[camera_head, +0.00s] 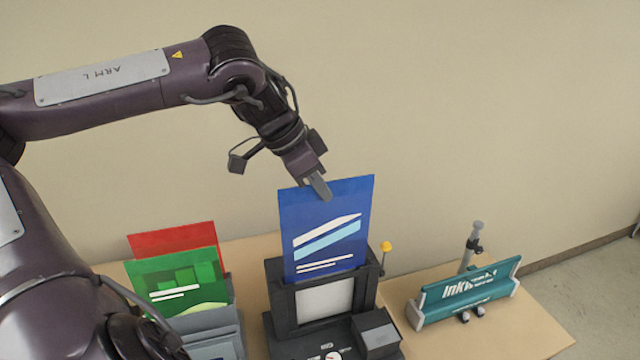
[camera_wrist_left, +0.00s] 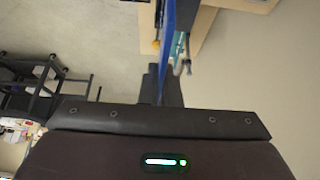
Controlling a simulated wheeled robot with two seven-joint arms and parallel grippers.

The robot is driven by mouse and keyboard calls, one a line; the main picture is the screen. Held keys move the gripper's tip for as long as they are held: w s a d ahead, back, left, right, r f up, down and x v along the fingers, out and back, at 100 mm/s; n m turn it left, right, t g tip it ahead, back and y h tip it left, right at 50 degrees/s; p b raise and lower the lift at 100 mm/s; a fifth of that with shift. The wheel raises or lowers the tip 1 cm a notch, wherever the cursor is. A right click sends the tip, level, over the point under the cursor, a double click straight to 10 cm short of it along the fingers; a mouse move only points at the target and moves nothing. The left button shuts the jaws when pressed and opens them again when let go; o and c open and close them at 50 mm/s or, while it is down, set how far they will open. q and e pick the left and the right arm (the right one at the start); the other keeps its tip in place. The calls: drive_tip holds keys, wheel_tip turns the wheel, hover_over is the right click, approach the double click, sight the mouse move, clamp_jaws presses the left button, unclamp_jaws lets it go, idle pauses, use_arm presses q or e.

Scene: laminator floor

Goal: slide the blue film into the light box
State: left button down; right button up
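The blue film (camera_head: 327,228) stands upright above the light box (camera_head: 281,322), with white and light-blue stripes on its face. Its lower edge meets the top of the box frame, behind the front bar, and appears to be in the slot; how deep is hidden. My left gripper (camera_head: 319,190) is at the film's top edge, one finger in front of it, and looks shut on it. In the left wrist view the film (camera_wrist_left: 168,35) shows edge-on as a thin blue strip between the fingers (camera_wrist_left: 162,85). My right gripper is not in view.
A grey holder (camera_head: 215,335) at left holds a green film (camera_head: 165,285) and a red film (camera_head: 160,240). A yellow-tipped lever (camera_head: 386,247) rises beside the box. The table's right part (camera_head: 535,325) is clear.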

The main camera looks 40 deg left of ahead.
use_arm(q)
drive_tip(key=shift+f, duration=0.3)
drive_tip(key=shift+f+b, duration=6)
drive_tip(key=shift+f, duration=1.75)
drive_tip(key=c, duration=1.6)
unclamp_jaws()
drive_tip(key=shift+o, duration=0.2)
drive_tip(key=shift+r, duration=0.1)
